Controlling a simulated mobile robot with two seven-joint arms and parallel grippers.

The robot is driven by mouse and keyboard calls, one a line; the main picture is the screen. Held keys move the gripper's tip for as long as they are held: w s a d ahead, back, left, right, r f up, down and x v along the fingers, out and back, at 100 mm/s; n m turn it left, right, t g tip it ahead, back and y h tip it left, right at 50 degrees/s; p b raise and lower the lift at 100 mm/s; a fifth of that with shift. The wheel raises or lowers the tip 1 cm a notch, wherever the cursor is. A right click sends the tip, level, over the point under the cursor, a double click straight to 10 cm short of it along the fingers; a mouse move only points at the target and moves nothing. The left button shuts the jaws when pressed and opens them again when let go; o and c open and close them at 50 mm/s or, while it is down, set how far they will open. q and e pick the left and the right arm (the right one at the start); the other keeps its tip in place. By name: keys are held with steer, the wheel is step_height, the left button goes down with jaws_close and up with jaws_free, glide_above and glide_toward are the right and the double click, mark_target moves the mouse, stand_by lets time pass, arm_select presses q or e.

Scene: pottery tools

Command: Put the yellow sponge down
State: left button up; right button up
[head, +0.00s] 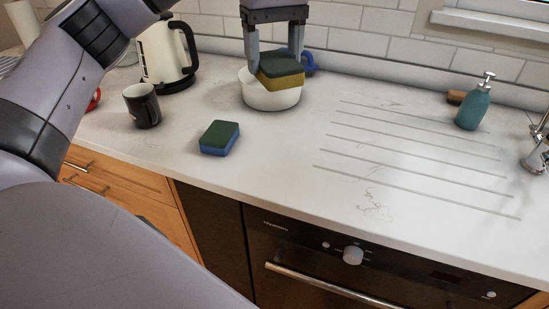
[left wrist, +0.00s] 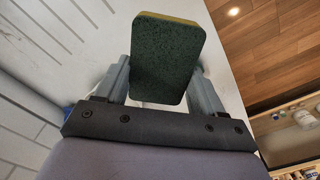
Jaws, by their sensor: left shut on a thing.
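The yellow sponge (head: 281,82) has a dark green top layer. My left gripper (head: 280,76) is shut on it, with one finger on each side. In the head view the sponge overlaps the white bowl (head: 270,98), at or above its rim; I cannot tell whether it touches the bowl. In the left wrist view the sponge (left wrist: 167,60) shows its green face between the fingers, with a thin yellow edge at the top. My right gripper is not in view.
A blue and green sponge (head: 219,138) lies on the counter in front of the bowl. A dark mug (head: 141,106) and a kettle (head: 166,55) stand at left. A blue handled thing (head: 307,62) is behind the bowl. A teal soap bottle (head: 473,106) stands at right. The grooved counter between is clear.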

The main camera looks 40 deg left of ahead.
arm_select(q)
step_height(320, 180, down, 14)
steer(key=b, duration=0.3)
steer(key=shift+a+f, duration=0.1)
steer(key=shift+f, duration=0.55)
step_height(320, 180, down, 4)
steer(key=shift+f, duration=0.2)
steer(key=o, duration=0.7)
